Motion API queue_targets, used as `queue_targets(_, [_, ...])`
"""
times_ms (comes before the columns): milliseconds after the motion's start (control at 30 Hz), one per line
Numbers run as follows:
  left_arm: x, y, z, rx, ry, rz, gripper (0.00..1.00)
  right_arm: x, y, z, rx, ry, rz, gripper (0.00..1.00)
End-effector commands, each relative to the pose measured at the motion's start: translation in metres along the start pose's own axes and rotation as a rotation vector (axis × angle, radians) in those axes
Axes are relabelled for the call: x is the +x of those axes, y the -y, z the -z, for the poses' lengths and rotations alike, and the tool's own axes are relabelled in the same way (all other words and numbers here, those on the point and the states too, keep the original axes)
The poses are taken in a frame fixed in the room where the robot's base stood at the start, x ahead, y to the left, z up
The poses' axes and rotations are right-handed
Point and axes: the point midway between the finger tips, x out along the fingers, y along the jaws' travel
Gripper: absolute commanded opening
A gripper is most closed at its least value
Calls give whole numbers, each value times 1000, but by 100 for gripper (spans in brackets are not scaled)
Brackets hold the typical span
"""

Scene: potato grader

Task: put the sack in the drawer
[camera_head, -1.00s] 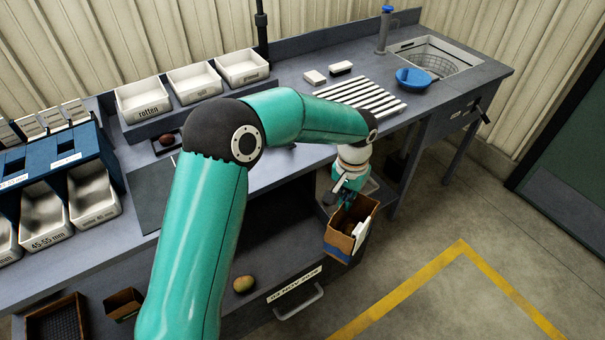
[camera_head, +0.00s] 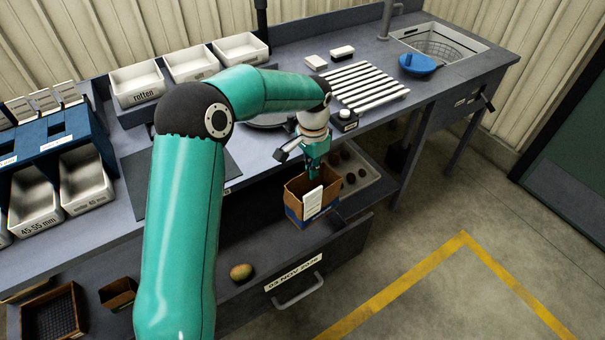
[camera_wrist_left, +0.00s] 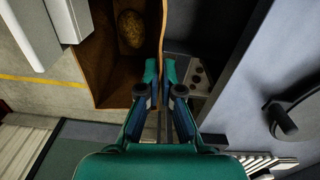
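The sack (camera_head: 296,205) is a brown open-topped bag with a blue lower part and a white card on its side. My left gripper (camera_head: 313,172) is shut on its rim and holds it upright. In the left wrist view, the fingers (camera_wrist_left: 164,92) pinch the sack's wall (camera_wrist_left: 135,82), and a potato (camera_wrist_left: 131,28) lies inside. The drawer (camera_head: 335,262) under the bench is pulled out, with a date label and a grey handle. The sack is above or behind the drawer front; its height over the drawer floor is unclear. My right gripper is out of view.
A potato (camera_head: 241,272) lies left of the drawer label. A tray with dark potatoes (camera_head: 372,180) is right of the sack. A small brown box (camera_head: 117,293) and a dark crate (camera_head: 79,312) are lower left. The floor at right is clear.

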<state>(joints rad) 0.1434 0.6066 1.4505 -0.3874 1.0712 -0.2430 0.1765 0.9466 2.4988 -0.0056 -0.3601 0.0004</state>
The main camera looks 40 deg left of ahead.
Motion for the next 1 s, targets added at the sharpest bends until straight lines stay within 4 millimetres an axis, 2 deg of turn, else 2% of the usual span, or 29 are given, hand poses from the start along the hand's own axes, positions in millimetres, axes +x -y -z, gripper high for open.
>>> queue_targets(33, [7,13,-5,25,0,0,0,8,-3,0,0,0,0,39])
queue_targets(100, [9,24,-9,63,0,0,0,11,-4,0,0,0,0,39])
queue_targets(233, [11,34,-14,101,0,-1,0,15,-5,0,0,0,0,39])
queue_targets(467, [24,35,-15,107,1,-2,0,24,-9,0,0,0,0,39])
queue_targets(1000, [78,36,-15,105,1,-2,0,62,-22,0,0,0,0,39])
